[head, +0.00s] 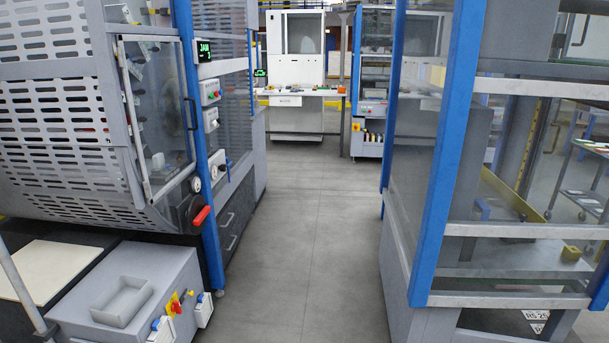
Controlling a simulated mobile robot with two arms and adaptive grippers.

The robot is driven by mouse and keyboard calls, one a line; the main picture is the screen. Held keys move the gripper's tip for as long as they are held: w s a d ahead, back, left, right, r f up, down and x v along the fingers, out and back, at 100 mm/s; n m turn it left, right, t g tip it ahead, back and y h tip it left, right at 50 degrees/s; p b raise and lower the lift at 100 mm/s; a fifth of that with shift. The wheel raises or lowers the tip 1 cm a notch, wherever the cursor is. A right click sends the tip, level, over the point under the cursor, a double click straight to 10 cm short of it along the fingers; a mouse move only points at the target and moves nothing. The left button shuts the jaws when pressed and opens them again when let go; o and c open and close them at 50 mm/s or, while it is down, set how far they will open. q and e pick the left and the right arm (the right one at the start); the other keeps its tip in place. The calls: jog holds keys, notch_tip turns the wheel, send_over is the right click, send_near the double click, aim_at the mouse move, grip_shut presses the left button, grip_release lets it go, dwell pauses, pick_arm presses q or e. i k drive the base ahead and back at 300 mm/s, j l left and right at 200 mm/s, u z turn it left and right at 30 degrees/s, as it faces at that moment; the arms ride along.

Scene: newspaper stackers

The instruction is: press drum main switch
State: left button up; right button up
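The drum machine (55,140) with its slotted grey cover fills the left of the head view. A dark round switch with a red handle (201,216) sits low on its blue corner post, handle tilted up to the right. A red switch on a yellow plate (175,305) sits on the grey box in the foreground. No readable label shows which of these is the drum main switch. Neither of my grippers is in view.
A grey floor aisle (307,220) runs clear between the machine and a blue-framed glazed enclosure (447,150) on the right. A small display (204,49) and button boxes (211,91) hang on the left post. A white workbench (300,91) stands at the back.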

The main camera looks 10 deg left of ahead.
aim_at(176, 307)
jog(key=i+u, duration=0.1)
jog(key=i, duration=0.45)
jog(key=i+l+u, duration=0.1)
jog(key=i, duration=0.45)
jog(key=i+l+u, duration=0.1)
jog(key=i, duration=0.4)
jog(key=i+l+u, duration=0.1)
jog(key=i, duration=0.45)
jog(key=i+l+u, duration=0.1)
jog(key=i+u, duration=0.25)
jog(key=i+l+u, duration=0.75)
jog(key=i, duration=0.15)
jog(key=k+j+u, duration=0.1)
jog(key=u, duration=1.4)
